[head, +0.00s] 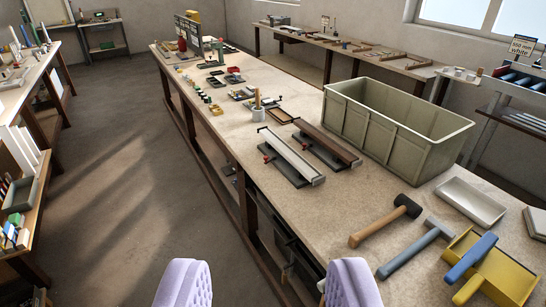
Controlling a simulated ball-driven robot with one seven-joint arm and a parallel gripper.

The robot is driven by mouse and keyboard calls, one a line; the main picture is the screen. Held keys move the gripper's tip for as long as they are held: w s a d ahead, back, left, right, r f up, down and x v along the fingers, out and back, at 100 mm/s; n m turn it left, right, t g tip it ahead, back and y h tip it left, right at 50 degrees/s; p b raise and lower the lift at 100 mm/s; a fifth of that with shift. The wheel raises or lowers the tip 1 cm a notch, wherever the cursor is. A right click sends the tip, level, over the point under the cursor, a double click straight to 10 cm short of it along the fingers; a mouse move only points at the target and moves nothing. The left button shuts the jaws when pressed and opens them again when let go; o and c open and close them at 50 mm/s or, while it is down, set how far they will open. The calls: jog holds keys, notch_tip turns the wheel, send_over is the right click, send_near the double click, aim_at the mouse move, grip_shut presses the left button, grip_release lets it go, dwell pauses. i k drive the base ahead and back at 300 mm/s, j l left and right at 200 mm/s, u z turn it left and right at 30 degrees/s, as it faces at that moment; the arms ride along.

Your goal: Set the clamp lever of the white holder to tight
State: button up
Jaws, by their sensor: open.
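The white holder (291,152) lies on the long workbench (285,225), left of a similar holder with a brown strip (328,141). A small red-tipped clamp lever (266,159) shows at the white holder's left side. The lever is too small to tell whether it is set tight or loose. My gripper (268,282) is at the bottom of the head view, its two lilac ribbed fingers wide apart with nothing between them. It is apart from the holder, which lies farther along the bench.
A large olive crate (388,130) stands right of the holders. A cup with sticks (258,112) stands beyond the white holder. The floor (110,200) at left is clear.

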aim_at(274, 156)
jog(key=i+j, duration=0.25)
jog(key=i, duration=0.35)
jog(key=i+j+z, duration=0.1)
jog(key=i+j, duration=0.15)
jog(key=i, duration=0.3)
jog(key=i+j, duration=0.3)
jog(key=i, duration=0.3)
jog(key=i+j+z, duration=0.1)
jog(key=i+j, duration=0.2)
jog(key=i, duration=0.25)
jog(key=i+j, duration=0.35)
jog(key=i, duration=0.25)
jog(key=z, duration=0.05)
